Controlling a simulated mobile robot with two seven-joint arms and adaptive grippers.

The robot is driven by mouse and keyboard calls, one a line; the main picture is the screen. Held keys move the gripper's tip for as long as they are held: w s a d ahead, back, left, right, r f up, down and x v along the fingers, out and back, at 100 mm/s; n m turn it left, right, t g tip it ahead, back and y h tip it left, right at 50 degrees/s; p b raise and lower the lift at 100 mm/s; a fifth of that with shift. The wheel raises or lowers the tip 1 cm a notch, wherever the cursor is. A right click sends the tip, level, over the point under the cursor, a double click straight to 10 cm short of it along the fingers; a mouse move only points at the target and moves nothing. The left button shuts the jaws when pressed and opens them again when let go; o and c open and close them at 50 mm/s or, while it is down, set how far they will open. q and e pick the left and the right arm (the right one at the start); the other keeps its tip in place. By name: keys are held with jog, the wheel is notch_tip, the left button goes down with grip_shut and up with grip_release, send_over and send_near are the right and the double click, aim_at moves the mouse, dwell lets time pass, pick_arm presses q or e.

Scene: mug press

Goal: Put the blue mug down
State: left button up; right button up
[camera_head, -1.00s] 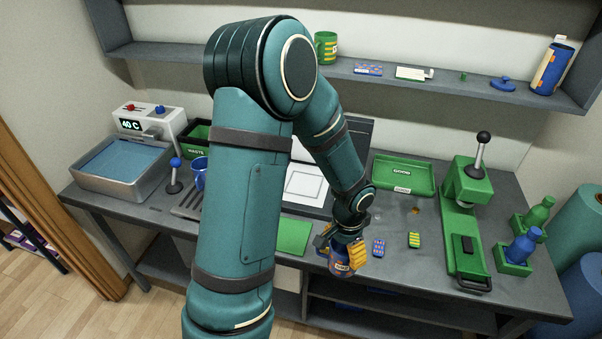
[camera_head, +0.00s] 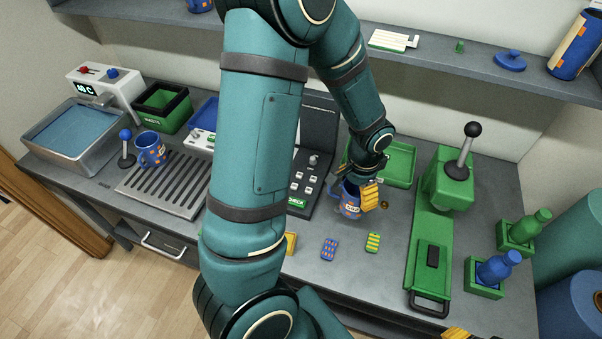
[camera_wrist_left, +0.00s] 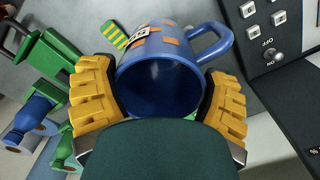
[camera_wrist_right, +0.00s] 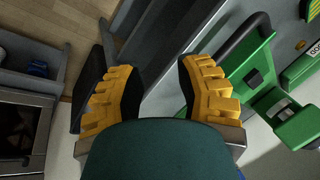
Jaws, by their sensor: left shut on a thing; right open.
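A blue mug with orange patches and a white label (camera_head: 346,205) is in my left gripper (camera_head: 355,194), in front of the green tray. The left wrist view shows the mug (camera_wrist_left: 160,85) between both yellow fingers, its open mouth toward the camera and its handle to the upper right. I cannot tell whether its base touches the table. My right gripper (camera_wrist_right: 158,88) is open and empty in the right wrist view; only a yellow fingertip shows at the bottom of the head view. A second blue mug with orange patches (camera_head: 150,150) stands by the drip tray at the left.
The grey table (camera_head: 330,278) has bare room around a blue patterned piece (camera_head: 329,248) and a green-yellow striped piece (camera_head: 373,242). The dark CHECK device (camera_head: 313,165) is left of the held mug, the green tray (camera_head: 400,163) behind, the green press (camera_head: 432,250) right.

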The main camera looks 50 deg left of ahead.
pick_arm(q)
jog(key=shift+s+f+b, duration=0.1)
jog(key=shift+f+b, duration=0.2)
jog(key=shift+f, duration=4.7)
jog(key=shift+f, duration=0.15)
jog(key=o, duration=1.1)
